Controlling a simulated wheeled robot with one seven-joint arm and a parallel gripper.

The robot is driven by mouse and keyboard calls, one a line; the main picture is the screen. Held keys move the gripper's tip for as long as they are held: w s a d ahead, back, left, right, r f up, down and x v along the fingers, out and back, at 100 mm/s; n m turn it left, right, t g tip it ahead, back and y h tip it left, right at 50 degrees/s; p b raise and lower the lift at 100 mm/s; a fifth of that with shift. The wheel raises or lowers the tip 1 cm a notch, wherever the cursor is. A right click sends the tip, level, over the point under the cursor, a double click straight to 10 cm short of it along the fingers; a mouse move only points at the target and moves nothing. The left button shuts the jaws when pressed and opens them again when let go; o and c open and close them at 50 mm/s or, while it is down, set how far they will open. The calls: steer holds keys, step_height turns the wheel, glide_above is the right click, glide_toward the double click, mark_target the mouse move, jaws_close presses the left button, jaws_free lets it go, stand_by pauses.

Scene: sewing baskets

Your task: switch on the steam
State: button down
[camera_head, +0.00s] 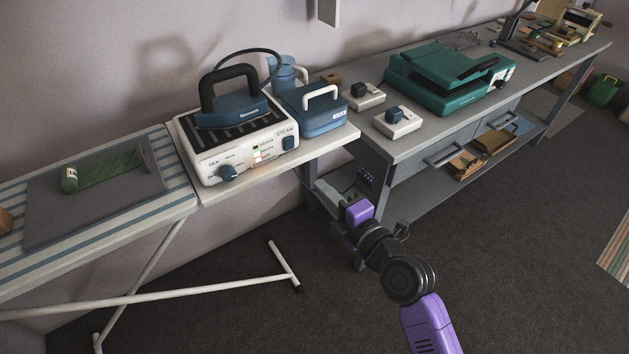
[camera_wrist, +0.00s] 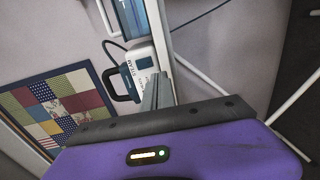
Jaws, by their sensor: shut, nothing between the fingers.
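The white steam station (camera_head: 240,160) stands on the right end of the ironing board. A blue iron (camera_head: 232,110) with a black handle rests on its ribbed top. Its front has a dark blue knob (camera_head: 228,173), small lit green and orange lights, and a blue switch (camera_head: 288,143) under a label at the right. I cannot tell the switch's position. The station also shows, turned sideways, in the wrist view (camera_wrist: 143,62). My gripper (camera_head: 358,212) is low, in front of the board's right end, apart from the station. Its fingers (camera_wrist: 157,92) are together and empty in the wrist view.
A blue tank (camera_head: 318,122) with a white handle adjoins the station. The grey workbench (camera_head: 420,140) at the right carries two small switch boxes and a green machine (camera_head: 450,75). Floor in front is mostly clear.

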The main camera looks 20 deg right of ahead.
steer(key=shift+f+v, duration=0.2)
steer(key=shift+v, duration=1)
steer(key=s+d+r+m+t+h, duration=0.3)
steer(key=s+m, duration=0.5)
steer(key=m, duration=0.6)
steer(key=s+a+m+g+p, duration=0.1)
steer(key=s+a+m+g, duration=0.1)
steer(key=s, duration=1.1)
steer(key=s+a+m+g+p, duration=0.1)
steer(key=s+m, duration=0.3)
steer(key=s, duration=1)
steer(key=shift+s+a+r+g, duration=0.15)
steer(key=shift+a+r+g, duration=0.25)
steer(key=shift+g, duration=0.5)
steer(key=shift+a+f, duration=0.1)
